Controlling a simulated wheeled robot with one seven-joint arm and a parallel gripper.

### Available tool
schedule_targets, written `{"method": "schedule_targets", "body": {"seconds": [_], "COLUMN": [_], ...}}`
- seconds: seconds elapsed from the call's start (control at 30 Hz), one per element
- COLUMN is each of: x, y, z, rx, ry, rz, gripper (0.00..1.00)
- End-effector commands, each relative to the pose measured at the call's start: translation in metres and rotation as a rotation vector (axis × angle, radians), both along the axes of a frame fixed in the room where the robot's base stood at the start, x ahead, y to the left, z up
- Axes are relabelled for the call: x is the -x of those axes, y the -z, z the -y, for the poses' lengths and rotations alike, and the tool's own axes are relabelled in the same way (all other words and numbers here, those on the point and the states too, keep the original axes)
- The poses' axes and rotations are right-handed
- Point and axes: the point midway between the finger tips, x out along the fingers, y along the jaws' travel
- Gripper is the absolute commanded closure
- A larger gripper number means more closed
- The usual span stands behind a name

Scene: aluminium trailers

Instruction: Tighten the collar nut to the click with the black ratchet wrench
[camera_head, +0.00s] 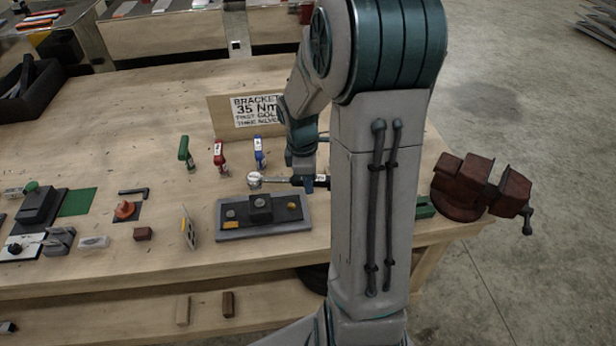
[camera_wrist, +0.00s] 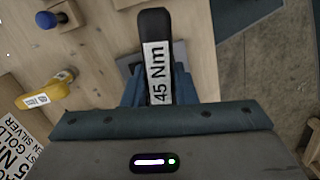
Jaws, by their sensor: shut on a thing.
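My gripper (camera_head: 308,172) is shut on the handle of a black wrench (camera_wrist: 153,28). The handle's white label reads 45 Nm in the wrist view. In the head view the wrench lies roughly level, its round silver head (camera_head: 255,180) pointing left. The head is just above and behind a grey fixture plate (camera_head: 240,234) with a dark raised block. A small round grey part (camera_head: 260,201), possibly the collar nut, is on top of the block. The wrench head appears apart from it. My arm hides part of the bench on the right.
A sign (camera_head: 256,110) reading BRACKET 35 Nm stands behind. Green (camera_head: 185,152), red (camera_head: 219,156) and blue (camera_head: 259,153) tools stand upright left of my gripper. A red vise (camera_head: 462,188) sits at the right corner. Small parts and an orange knob (camera_head: 125,210) lie left.

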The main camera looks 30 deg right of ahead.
Motion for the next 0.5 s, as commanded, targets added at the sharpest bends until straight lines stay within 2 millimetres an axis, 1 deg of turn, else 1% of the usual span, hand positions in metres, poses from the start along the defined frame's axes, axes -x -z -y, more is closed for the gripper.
{"method": "schedule_targets", "body": {"seconds": [0.03,0.5], "x": [0.001,0.001], "y": [-0.002,0.028], "z": [0.002,0.002], "rx": [0.000,0.000], "ry": [0.001,0.002], "rz": [-0.001,-0.001], "gripper": [1.00,1.00]}}
